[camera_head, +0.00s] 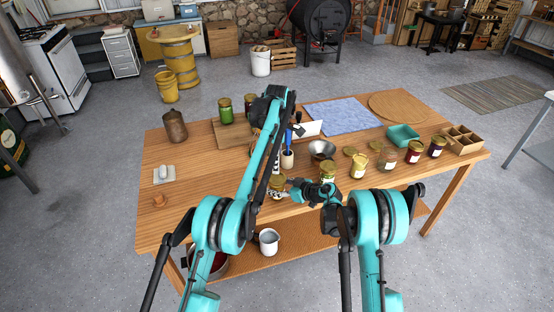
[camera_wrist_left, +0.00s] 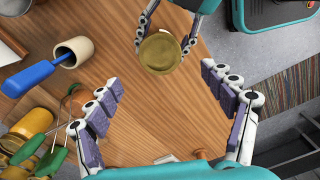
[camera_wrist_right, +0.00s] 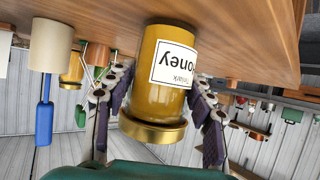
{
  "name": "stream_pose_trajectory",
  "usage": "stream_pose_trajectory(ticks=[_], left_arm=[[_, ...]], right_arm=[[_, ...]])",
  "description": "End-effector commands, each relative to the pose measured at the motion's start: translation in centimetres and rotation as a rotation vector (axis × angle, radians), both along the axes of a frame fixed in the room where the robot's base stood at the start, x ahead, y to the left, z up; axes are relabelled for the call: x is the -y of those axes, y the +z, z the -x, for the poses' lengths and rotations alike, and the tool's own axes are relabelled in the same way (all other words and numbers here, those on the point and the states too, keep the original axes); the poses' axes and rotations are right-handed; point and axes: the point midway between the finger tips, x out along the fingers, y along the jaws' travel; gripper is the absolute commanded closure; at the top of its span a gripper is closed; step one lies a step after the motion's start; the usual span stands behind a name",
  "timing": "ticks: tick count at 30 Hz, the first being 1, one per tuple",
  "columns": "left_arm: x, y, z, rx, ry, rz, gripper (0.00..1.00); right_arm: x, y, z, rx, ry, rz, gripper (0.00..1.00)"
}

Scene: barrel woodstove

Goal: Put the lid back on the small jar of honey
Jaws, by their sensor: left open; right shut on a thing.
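My right gripper (camera_wrist_right: 160,88) is shut around the amber honey jar (camera_wrist_right: 158,65), which has a white label. The jar also shows at the table's front edge in the head view (camera_head: 277,184). The gold lid (camera_wrist_right: 152,134) is on the jar's mouth end; the right wrist picture is upside down. In the left wrist view the round lid (camera_wrist_left: 160,52) is seen from above, between the right fingers. Whether it is fully seated cannot be told.
A beige cup (camera_wrist_left: 74,51) with a blue-handled tool stands near my left gripper. A steel bowl (camera_head: 322,149), several jars, loose lids (camera_head: 375,145), a teal tray (camera_head: 403,134) and a compartment box (camera_head: 463,141) are to the right. The table's front left is mostly clear.

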Motion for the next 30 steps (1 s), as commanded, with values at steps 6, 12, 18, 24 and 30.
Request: stream_pose_trajectory(ticks=[6,12,18,24,30], left_arm=[[0.0,-0.1,0.0,0.000,-0.002,0.000,0.18],[0.0,-1.8,0.0,0.000,-0.003,0.000,0.18],[0.0,-5.0,0.0,0.001,-0.004,0.000,0.18],[0.0,-7.3,0.0,0.001,-0.004,0.000,0.18],[0.0,-8.0,0.0,0.001,-0.004,0.000,0.18]], right_arm=[[0.0,0.0,0.0,0.000,0.000,0.000,1.00],[0.0,0.0,0.0,0.000,0.000,0.000,1.00],[0.0,0.0,0.0,0.000,0.000,0.000,1.00],[0.0,0.0,0.0,0.000,0.000,0.000,1.00],[0.0,0.0,0.0,0.000,0.000,0.000,1.00]])
